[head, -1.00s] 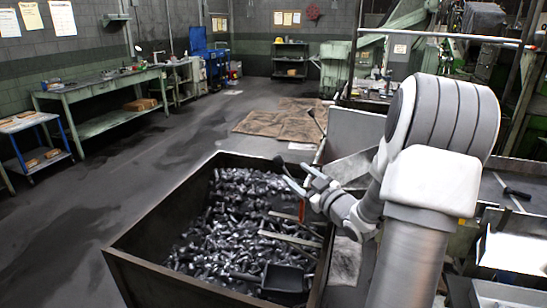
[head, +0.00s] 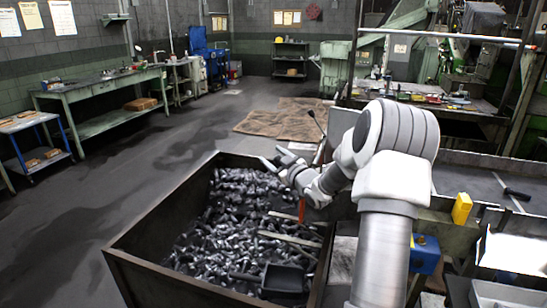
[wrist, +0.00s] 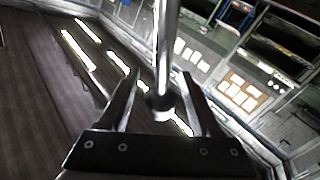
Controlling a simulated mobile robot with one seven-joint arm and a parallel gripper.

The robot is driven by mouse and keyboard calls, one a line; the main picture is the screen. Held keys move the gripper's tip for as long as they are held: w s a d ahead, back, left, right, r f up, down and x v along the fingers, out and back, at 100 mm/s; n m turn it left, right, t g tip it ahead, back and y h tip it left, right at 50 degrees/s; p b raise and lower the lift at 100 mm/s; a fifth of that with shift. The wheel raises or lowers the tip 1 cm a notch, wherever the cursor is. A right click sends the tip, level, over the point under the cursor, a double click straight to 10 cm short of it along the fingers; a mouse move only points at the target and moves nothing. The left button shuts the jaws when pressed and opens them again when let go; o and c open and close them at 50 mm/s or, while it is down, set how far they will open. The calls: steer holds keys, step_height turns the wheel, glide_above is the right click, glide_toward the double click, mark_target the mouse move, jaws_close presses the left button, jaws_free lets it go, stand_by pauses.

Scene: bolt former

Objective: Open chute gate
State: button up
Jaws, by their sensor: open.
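A thin dark lever (head: 318,124) with a small knob at its top leans beside a pale upright panel (head: 342,125) at the bin's far right corner. I cannot make out the chute gate itself for certain. My gripper (head: 274,158) is above the bin's far edge, left of the lever in the head view. It is open. My arm hides part of the chute area.
A large open bin (head: 150,222) full of dark bolts (head: 235,215) stands below my gripper. A red-orange bar (head: 301,209) is at its right side. A yellow block (head: 462,208) and a blue box (head: 425,254) are right of my arm. The floor at left is clear.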

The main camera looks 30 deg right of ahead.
jaws_close()
stand_by(1.4)
